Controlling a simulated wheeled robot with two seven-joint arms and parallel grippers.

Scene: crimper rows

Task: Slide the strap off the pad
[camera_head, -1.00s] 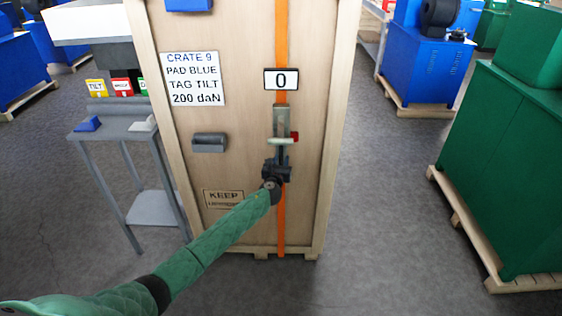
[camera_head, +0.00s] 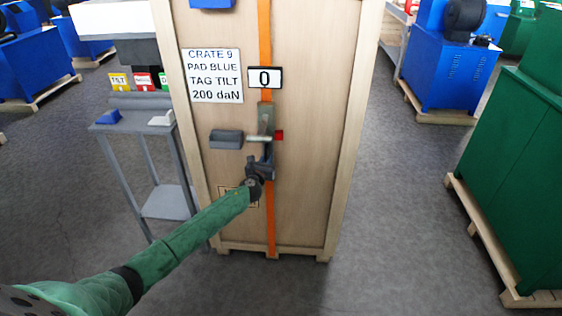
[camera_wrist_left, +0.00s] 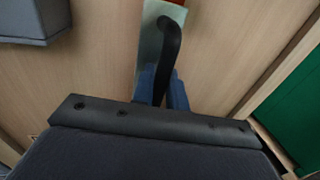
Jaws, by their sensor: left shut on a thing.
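An orange strap (camera_head: 264,35) runs down the front of the wooden crate (camera_head: 320,120). A metal tensioner (camera_head: 266,115) with a pale crossbar and a red part sits on the strap, below a plate reading 0 (camera_head: 265,78). My left gripper (camera_head: 259,166) is shut on the tensioner's dark handle (camera_wrist_left: 169,45), low on the tensioner. In the left wrist view its blue fingers (camera_wrist_left: 163,88) close around that handle. A dark grey block (camera_head: 226,139) is on the crate face just left of the tensioner. A blue block (camera_head: 212,3) shows at the top edge.
A sign (camera_head: 213,76) on the crate reads "CRATE 9 PAD BLUE TAG TILT 200 daN". A grey stand (camera_head: 135,128) at left holds a blue block (camera_head: 107,117), a pale block and coloured tags. Green cabinets (camera_head: 515,160) stand at right, with clear floor between.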

